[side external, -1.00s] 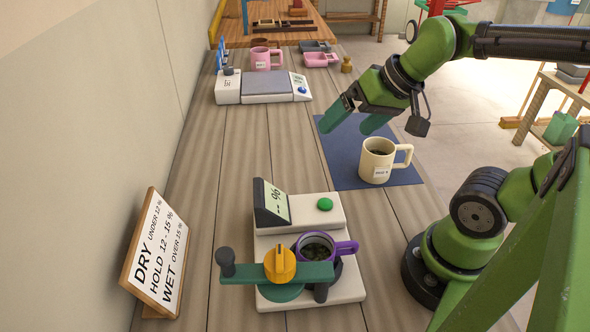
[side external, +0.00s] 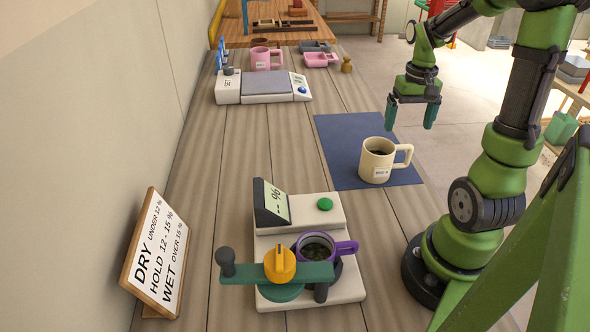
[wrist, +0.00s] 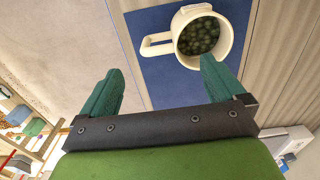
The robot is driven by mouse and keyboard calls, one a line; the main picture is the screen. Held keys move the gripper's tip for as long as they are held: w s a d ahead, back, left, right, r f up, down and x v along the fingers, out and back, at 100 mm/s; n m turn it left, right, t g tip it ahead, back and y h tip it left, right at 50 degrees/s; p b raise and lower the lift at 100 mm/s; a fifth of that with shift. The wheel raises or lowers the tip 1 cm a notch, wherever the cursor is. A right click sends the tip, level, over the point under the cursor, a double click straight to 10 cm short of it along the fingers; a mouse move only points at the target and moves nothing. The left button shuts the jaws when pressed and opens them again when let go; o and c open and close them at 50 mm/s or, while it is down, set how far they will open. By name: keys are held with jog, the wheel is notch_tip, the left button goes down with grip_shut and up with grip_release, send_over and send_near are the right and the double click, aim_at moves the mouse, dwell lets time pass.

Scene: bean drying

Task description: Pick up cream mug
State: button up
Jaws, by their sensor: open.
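The cream mug (side external: 376,160) stands upright on the blue mat (side external: 345,140), with its handle to the right and a small label on its front. In the wrist view the mug (wrist: 187,14) shows dark green beans inside, and its handle points left. My gripper (side external: 411,115) is open and empty. It points down, above and behind the mug's handle side, apart from it. In the wrist view my two green fingers (wrist: 158,88) are spread, with the mug ahead of them and nothing between them.
A moisture meter (side external: 310,214) with a purple cup (side external: 345,247) stands in front. A sign (side external: 155,255) leans at the left. A scale (side external: 268,87), a pink mug (side external: 262,58) and pink tray (side external: 318,59) stand at the back. The table's middle is clear.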

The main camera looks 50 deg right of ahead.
aim_at(402, 149)
notch_tip(402, 149, down, 10)
jog(key=c, duration=1.3)
notch_tip(402, 149, up, 10)
jog(key=shift+r, duration=0.1)
jog(key=shift+w, duration=0.1)
dwell(0.3)
